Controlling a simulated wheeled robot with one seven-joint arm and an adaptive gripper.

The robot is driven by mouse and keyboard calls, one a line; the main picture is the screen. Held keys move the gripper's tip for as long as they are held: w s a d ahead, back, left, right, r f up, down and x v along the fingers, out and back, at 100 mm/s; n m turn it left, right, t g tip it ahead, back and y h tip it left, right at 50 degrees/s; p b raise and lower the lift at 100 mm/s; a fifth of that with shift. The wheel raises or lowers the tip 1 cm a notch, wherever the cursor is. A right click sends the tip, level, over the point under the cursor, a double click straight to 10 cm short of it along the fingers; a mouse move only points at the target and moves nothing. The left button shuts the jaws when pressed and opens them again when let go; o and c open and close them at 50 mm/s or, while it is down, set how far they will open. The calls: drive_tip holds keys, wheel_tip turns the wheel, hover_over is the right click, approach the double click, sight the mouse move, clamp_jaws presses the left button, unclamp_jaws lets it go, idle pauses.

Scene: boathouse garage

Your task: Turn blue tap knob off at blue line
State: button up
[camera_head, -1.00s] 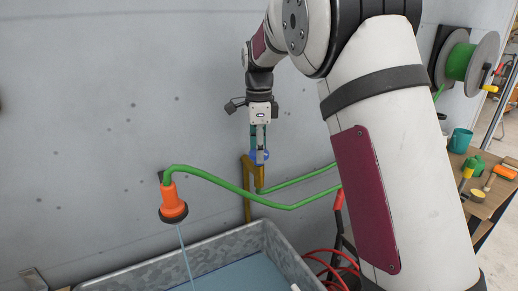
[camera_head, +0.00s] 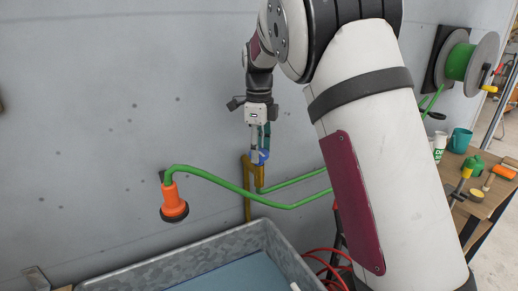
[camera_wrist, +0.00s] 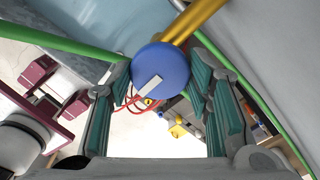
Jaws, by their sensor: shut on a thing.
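The round blue tap knob (camera_wrist: 160,68) is between the teal-padded fingers of my gripper (camera_wrist: 162,82) in the wrist view, with a pale bar across its lower face. My gripper is shut on the knob. In the head view the knob (camera_head: 264,155) is a small blue patch at the tips of my gripper (camera_head: 260,147), on top of the brass tap (camera_head: 259,177) by the grey wall. I cannot make out a blue line. No water shows below the orange nozzle (camera_head: 173,202).
A green hose (camera_head: 225,184) runs from the nozzle to the tap. A galvanised trough (camera_head: 190,261) stands below. Red cables (camera_head: 318,258) hang at its right. A wooden table (camera_head: 485,203) with tools and a cup stands at the right, below a green hose reel (camera_head: 465,62).

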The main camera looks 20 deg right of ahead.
drive_tip(key=o, duration=1.1)
drive_tip(key=shift+o, duration=0.2)
wheel_tip(320, 180, up, 12)
drive_tip(key=shift+s, duration=0.1)
